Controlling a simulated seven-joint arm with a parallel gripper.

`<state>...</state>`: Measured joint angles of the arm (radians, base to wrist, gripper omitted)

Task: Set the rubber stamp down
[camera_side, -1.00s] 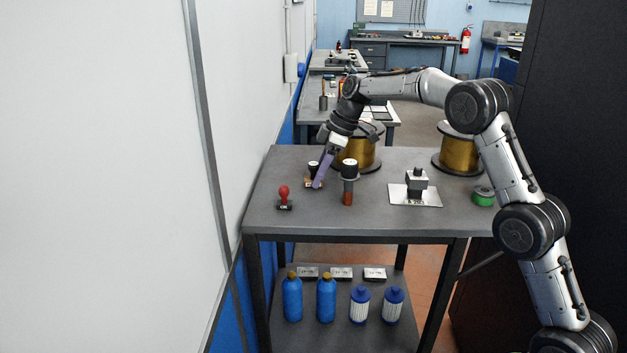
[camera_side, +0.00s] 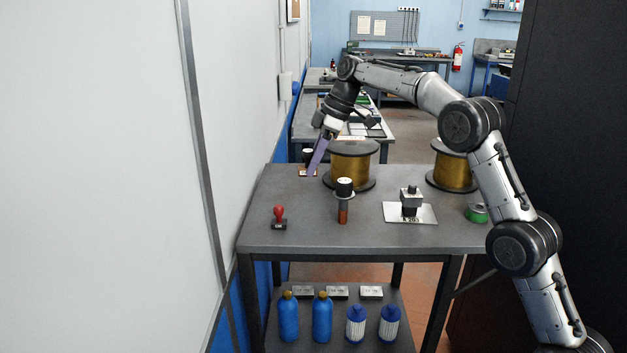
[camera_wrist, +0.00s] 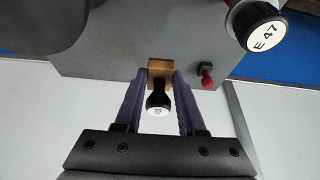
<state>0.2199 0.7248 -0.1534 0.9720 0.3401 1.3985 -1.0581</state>
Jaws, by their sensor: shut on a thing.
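The rubber stamp held by my gripper (camera_side: 313,172) has a wooden base and a black knob. In the side view the stamp (camera_side: 307,172) shows small beside the purple fingers, near the table's back left corner. In the wrist view the stamp (camera_wrist: 159,70) sits between the two purple fingers of my gripper (camera_wrist: 160,88), its black knob with a pale marked end toward the camera. My gripper is shut on it. The stamp appears raised off the table top, but the exact gap under it cannot be told.
The grey table (camera_side: 300,235) has bare room at its front. A red-handled stamp (camera_side: 279,216) stands front left. A black-capped cylinder (camera_side: 344,200) stands mid-table.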

